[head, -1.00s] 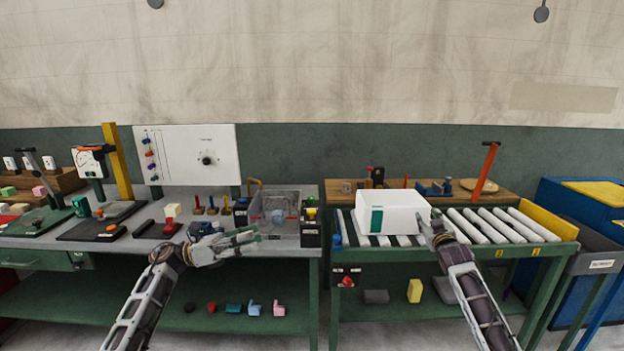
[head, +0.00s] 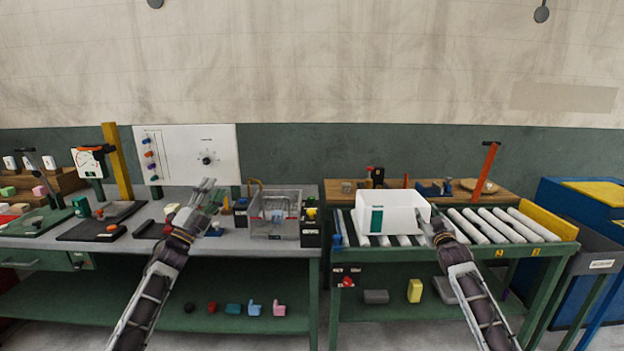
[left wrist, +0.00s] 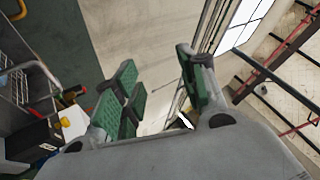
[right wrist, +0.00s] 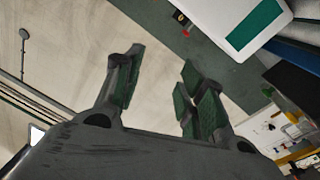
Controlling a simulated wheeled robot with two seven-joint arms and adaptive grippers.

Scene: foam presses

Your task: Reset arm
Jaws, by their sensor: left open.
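My left gripper (head: 207,192) points upward above the left bench, in front of the white panel's lower right. In the left wrist view its green-padded fingers (left wrist: 160,92) are spread apart with nothing between them. My right gripper (head: 434,213) is at the right side of the white bin (head: 386,222) on the roller conveyor. In the right wrist view its fingers (right wrist: 158,85) are spread apart and empty.
A clear tray (head: 262,234) stands on the left bench, right of my left gripper. Fixtures with a gauge (head: 90,158) stand at the left. Conveyor rollers (head: 490,224) right of the bin are bare. Several small coloured parts lie on the lower shelf (head: 215,320).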

